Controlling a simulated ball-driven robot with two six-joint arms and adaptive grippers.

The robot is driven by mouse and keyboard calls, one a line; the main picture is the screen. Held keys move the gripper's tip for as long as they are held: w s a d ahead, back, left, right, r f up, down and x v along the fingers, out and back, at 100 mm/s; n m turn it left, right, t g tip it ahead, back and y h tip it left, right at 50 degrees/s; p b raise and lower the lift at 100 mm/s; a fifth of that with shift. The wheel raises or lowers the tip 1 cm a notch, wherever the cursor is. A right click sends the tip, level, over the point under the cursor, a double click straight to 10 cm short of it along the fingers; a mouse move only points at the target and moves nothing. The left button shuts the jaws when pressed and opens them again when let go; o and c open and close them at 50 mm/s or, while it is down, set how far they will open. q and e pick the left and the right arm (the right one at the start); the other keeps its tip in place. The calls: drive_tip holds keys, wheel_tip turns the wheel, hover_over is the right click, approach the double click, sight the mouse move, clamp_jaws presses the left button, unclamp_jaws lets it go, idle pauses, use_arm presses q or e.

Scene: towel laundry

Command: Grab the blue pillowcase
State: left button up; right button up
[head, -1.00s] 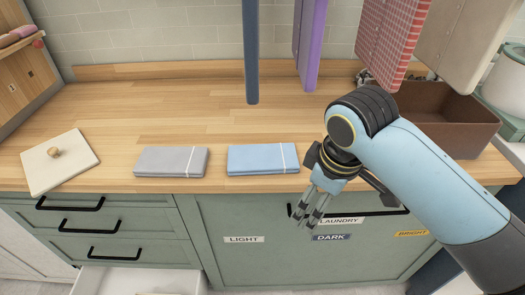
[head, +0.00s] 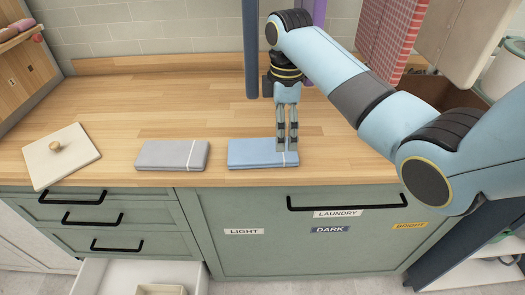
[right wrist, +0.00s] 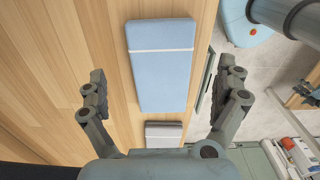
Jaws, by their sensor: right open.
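The blue pillowcase (head: 255,153) lies folded flat on the wooden counter, with a white stripe near its right end. My right gripper (head: 287,148) points down over that right end in the head view and hides a small part of it. In the right wrist view the pillowcase (right wrist: 160,75) lies ahead between the two spread fingers (right wrist: 162,100). The right gripper is open and empty. Whether its fingertips touch the cloth cannot be told. My left gripper is not in view.
A folded grey cloth (head: 172,155) lies left of the pillowcase. A white board with a knob (head: 62,158) is farther left. A brown box (head: 428,92) stands at the right, partly behind my arm. Cloths, including a red checked one (head: 392,45), hang above. An open drawer (head: 110,275) is below left.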

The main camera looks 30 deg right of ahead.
sight(262, 152)
wheel_tip(262, 152, down, 6)
drive_tip(key=shift+s+d+f+p, duration=0.1)
drive_tip(key=shift+s+f+p, duration=0.05)
drive_tip(key=shift+f+p, duration=0.15)
drive_tip(key=shift+r, duration=0.1)
drive_tip(key=c, duration=1.1)
